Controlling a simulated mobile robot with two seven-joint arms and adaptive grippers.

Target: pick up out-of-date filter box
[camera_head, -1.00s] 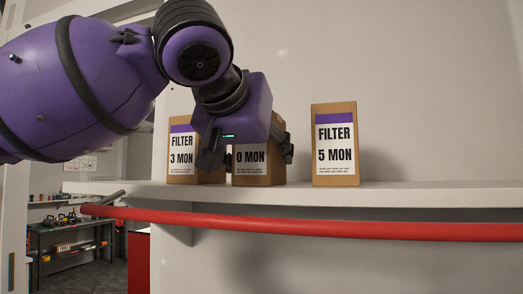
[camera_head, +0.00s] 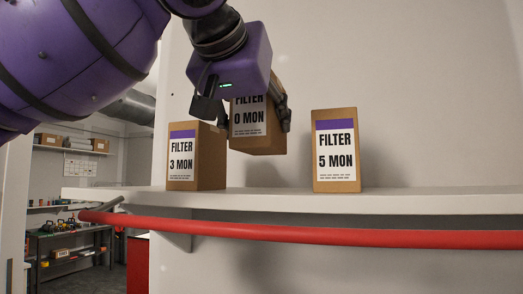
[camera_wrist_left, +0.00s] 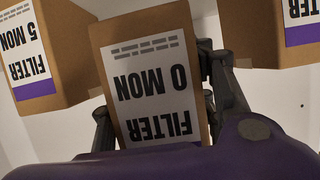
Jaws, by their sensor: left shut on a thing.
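The filter box marked "0 MON" (camera_head: 257,128) is a brown carton with a white label. My left gripper (camera_head: 243,108) is shut on it and holds it above the shelf, slightly tilted. The gripper covers the box's upper part in the head view. In the left wrist view the "0 MON" box (camera_wrist_left: 150,80) is upside down between the fingers (camera_wrist_left: 160,110). The "3 MON" box (camera_head: 195,158) stands on the shelf at left, and the "5 MON" box (camera_head: 335,150) stands at right. Both also show at the wrist view's edges. My right gripper is not in view.
The white shelf (camera_head: 420,201) has free room between the two standing boxes and to the right. A red bar (camera_head: 330,237) runs along below its front edge. A workbench with tools (camera_head: 70,250) is far back at left.

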